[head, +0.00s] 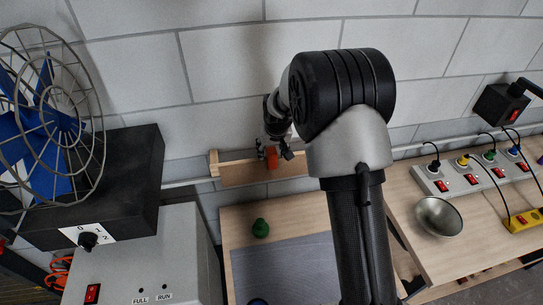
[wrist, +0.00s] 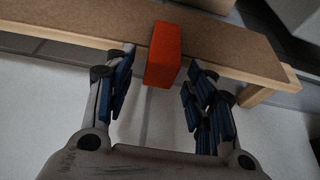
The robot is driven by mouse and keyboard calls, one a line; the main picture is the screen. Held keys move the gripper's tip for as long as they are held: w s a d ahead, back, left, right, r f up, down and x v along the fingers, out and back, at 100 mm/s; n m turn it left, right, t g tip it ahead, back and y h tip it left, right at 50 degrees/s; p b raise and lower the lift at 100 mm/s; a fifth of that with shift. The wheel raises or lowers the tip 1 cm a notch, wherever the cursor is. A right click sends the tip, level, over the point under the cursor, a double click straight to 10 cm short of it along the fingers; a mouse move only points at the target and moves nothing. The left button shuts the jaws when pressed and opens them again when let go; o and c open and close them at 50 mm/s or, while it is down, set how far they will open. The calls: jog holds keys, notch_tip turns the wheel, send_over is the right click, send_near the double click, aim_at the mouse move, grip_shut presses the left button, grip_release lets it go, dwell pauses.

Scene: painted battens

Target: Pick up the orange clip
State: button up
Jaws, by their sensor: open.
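The orange clip (wrist: 163,55) is a block-shaped piece at the front edge of a wooden batten (wrist: 75,34) in the wrist view. In the head view the clip (head: 271,157) is a small orange patch on the batten (head: 238,173) against the wall. My gripper (wrist: 158,78) is open, with one finger on each side of the clip's near end. A gap shows between the clip and each finger. In the head view my gripper (head: 274,154) is at the clip and partly covers it. My arm hides part of the batten's right side.
Below the batten is a table with a grey mat (head: 285,270) and a green object (head: 260,228). A fan (head: 45,115) and a grey switch box (head: 145,260) stand at the left. At the right, a bench holds a metal bowl (head: 438,217) and a power strip (head: 475,179).

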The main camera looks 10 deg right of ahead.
jog(key=shift+c, duration=0.2)
jog(key=c, duration=0.9)
